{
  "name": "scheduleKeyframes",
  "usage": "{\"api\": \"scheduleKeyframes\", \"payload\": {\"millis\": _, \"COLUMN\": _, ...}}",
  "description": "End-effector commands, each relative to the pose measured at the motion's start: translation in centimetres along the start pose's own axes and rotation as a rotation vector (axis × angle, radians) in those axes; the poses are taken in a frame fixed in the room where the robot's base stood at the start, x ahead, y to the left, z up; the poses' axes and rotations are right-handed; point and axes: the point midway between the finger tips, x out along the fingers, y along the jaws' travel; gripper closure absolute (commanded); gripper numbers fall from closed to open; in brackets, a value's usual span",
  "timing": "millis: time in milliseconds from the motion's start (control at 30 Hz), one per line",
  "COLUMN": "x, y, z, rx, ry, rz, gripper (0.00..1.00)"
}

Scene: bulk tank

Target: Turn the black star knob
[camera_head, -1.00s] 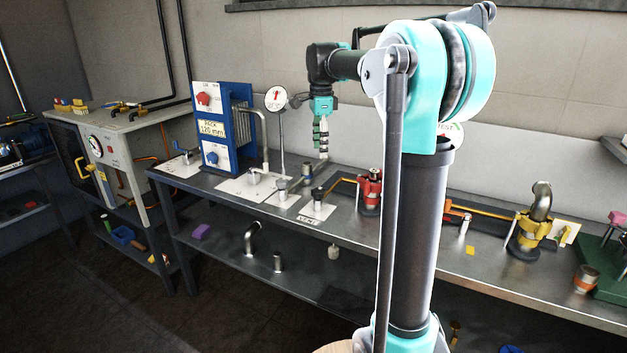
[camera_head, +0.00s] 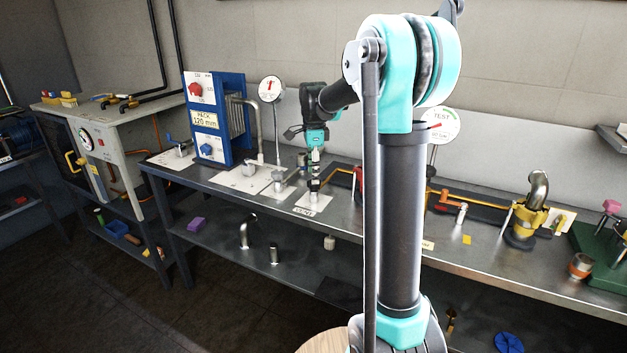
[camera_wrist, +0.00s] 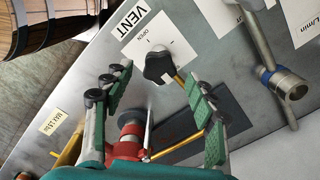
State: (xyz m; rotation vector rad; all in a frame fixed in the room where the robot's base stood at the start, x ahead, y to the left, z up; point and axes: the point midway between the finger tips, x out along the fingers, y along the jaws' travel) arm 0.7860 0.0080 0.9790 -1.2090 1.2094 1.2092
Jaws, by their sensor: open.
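The black star knob (camera_wrist: 159,67) sits on a white plate (camera_wrist: 158,30) marked VENT and OPEN, at upper centre in the wrist view. In the head view the knob (camera_head: 314,185) is small, on the bench just below my gripper (camera_head: 315,165). In the wrist view my gripper (camera_wrist: 156,80) is open, with one green-padded finger on each side of the knob's line. I see no clear contact with the knob. Its exact height above the knob is hard to tell.
A metal pipe fitting (camera_wrist: 290,85) stands to the right. A wooden barrel (camera_wrist: 45,22) is at upper left.

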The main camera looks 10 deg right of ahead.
Motion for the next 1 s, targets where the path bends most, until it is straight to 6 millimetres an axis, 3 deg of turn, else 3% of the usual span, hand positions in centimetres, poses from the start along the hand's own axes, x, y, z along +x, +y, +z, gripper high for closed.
{"api": "scheduleKeyframes", "payload": {"millis": 200, "x": 2.5, "y": 0.0, "z": 0.0, "rx": 0.000, "ry": 0.000, "rz": 0.000, "gripper": 0.43}}
{"api": "scheduleKeyframes", "payload": {"millis": 600, "x": 3.1, "y": 0.0, "z": 0.0, "rx": 0.000, "ry": 0.000, "rz": 0.000, "gripper": 0.44}}
{"api": "scheduleKeyframes", "payload": {"millis": 1000, "x": 3.0, "y": 0.0, "z": 0.0, "rx": 0.000, "ry": 0.000, "rz": 0.000, "gripper": 0.92}}
